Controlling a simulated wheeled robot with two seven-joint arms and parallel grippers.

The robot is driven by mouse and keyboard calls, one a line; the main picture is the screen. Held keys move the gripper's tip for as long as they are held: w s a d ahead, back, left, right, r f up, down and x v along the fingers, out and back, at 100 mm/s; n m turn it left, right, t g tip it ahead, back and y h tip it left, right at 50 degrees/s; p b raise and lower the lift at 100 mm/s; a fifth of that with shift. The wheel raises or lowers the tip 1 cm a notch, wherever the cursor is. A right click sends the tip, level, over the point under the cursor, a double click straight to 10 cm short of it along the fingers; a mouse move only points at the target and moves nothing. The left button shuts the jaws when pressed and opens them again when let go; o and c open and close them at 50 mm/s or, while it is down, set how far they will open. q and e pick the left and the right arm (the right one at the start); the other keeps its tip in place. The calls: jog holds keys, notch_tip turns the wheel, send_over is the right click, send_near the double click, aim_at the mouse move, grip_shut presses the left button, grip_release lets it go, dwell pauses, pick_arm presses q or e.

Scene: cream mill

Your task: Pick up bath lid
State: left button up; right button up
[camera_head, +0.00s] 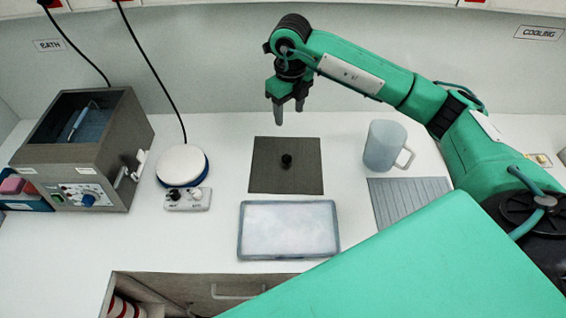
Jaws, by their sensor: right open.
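The bath lid (265,176) is a flat dark grey square with a black knob (287,161) at its middle. It lies on the white worktop in the middle of the view. My right gripper (289,114) points down, open and empty. Its fingers appear just beyond the lid's far edge in the picture, apart from the knob; their exact height cannot be told. The bath (112,150) is a grey box at the left with its top open and a light blue thing inside. My left gripper is not in view.
A white-topped round plate device (182,163) with a control box (187,199) stands between bath and lid. A white-filled tray (289,230) lies in front of the lid. A translucent jug (383,147) and a ribbed grey mat (409,198) are at the right.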

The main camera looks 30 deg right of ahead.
jog(key=b, duration=0.4)
send_over(287, 158)
notch_tip(287, 158, down, 5)
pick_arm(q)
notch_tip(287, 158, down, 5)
pick_arm(e)
jog(key=f+p, duration=0.2)
jog(key=f, duration=0.6)
jog(key=shift+s+f, duration=0.2)
jog(key=shift+f+p, duration=0.4)
jog(key=f+p, duration=0.2)
jog(key=f, duration=0.2)
jog(key=shift+w+f, duration=0.1)
jog(key=shift+w, duration=0.1)
jog(key=shift+f, duration=0.3)
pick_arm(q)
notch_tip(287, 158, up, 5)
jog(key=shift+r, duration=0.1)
pick_arm(e)
jog(key=c, duration=1.1)
jog(key=shift+o, duration=0.2)
jog(key=shift+r, duration=0.15)
